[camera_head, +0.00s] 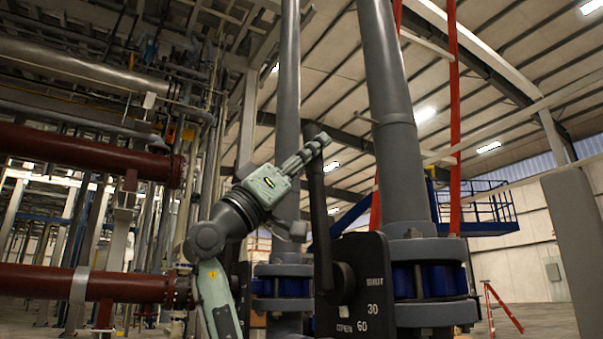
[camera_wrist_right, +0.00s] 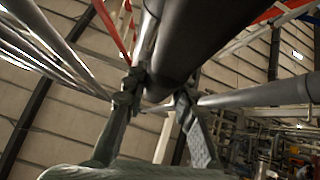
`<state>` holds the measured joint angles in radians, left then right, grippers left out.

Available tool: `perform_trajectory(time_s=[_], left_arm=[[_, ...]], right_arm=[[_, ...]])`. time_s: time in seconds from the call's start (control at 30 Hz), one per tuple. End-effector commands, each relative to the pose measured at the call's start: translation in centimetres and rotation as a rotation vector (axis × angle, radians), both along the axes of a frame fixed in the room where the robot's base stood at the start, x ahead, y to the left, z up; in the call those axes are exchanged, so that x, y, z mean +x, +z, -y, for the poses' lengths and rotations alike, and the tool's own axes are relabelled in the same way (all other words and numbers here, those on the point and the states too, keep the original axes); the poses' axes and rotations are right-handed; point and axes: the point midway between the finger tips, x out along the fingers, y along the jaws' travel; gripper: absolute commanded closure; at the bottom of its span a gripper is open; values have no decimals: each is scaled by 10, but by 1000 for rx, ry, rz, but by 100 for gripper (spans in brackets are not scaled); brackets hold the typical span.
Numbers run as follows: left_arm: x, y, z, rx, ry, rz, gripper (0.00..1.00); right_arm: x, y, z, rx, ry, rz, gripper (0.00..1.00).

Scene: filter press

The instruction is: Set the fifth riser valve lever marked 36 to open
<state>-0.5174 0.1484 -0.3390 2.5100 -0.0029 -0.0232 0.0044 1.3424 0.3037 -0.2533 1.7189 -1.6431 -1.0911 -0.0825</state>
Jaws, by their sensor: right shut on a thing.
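A long black valve lever (camera_head: 319,215) stands nearly upright, its top leaning slightly left, on a round hub in front of a black dial plate (camera_head: 372,256). The plate shows 30 and 60 and small lettering too blurred to read. No mark 36 can be made out. My right gripper (camera_head: 316,147) reaches up from the lower left and is shut on the lever near its top end. In the right wrist view the dark lever (camera_wrist_right: 207,38) runs between the two fingers (camera_wrist_right: 158,97), one on each side. My left gripper is not in view.
A thick grey riser pipe (camera_head: 392,100) with blue-banded flanges (camera_head: 430,281) stands right behind the plate. Another grey riser (camera_head: 288,80) stands behind my right arm. Dark red pipes (camera_head: 80,150) run at the left. A grey panel (camera_head: 578,240) is at the right edge.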

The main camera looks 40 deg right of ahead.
Motion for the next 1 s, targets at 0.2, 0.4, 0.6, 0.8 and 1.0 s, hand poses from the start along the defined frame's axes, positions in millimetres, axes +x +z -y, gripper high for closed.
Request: perform_trajectory(time_s=[0.2, 0.4, 0.6, 0.8, 1.0], left_arm=[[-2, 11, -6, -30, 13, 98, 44], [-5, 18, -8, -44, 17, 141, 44], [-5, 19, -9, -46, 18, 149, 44], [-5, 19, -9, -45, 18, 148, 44], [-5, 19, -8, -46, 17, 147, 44]], right_arm=[[-20, 0, -5, -19, -4, 86, 100], [-27, 0, -7, -27, -3, 122, 100], [-29, 0, -7, -29, -3, 133, 100], [-30, 0, -8, -28, -2, 136, 100], [-30, 0, -7, -28, -2, 135, 54]])
